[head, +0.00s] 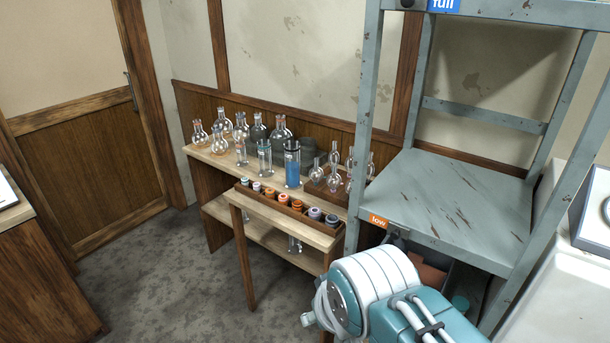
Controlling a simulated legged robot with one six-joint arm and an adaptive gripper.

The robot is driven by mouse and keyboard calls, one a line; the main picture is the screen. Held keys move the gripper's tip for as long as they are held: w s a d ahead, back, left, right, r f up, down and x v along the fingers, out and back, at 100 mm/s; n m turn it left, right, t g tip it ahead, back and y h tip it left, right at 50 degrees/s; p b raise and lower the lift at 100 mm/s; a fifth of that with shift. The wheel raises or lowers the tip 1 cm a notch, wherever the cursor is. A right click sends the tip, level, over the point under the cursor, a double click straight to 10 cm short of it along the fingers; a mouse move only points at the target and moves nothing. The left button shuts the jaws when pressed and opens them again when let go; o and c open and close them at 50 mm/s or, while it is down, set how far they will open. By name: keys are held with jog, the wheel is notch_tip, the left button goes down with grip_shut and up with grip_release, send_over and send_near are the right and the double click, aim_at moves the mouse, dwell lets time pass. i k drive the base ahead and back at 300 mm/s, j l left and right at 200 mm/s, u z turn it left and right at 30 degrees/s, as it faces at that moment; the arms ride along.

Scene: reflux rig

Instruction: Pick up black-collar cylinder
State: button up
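Several glass cylinders stand upright on the wooden shelf's top in the head view. The tallest, a cylinder with blue liquid (292,168), has a dark band near its top that looks like a black collar. A clear cylinder (264,160) stands just left of it, and a smaller clear cylinder (241,154) stands further left. Their collar colours are too small to tell for sure. My arm's white and teal links fill the bottom right, well in front of the shelf. My gripper does not show.
Round flasks (281,129) stand behind and left of the cylinders, and more flasks (335,172) sit in a rack to the right. A row of coloured-lid jars (283,199) lines the front edge. A grey metal rack (440,200) stands close on the right. The floor (170,270) is clear at left.

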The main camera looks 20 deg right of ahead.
aim_at(292, 165)
jog(key=z, duration=1.35)
jog(key=i+j, duration=0.15)
jog(key=j, duration=0.25)
jog(key=i+j, duration=0.15)
jog(key=j, duration=0.25)
jog(key=i+j, duration=0.15)
jog(key=j, duration=0.25)
jog(key=i+j+z, duration=0.1)
jog(key=j, duration=0.3)
jog(key=i+j, duration=0.15)
jog(key=j, duration=0.25)
jog(key=i+j, duration=0.2)
jog(key=j, duration=0.15)
jog(key=i+j, duration=0.2)
jog(key=j, duration=0.2)
jog(key=i+j, duration=0.2)
jog(key=j, duration=0.15)
jog(key=i+j, duration=0.2)
jog(key=j, duration=0.2)
jog(key=i+j, duration=0.2)
jog(key=j, duration=0.15)
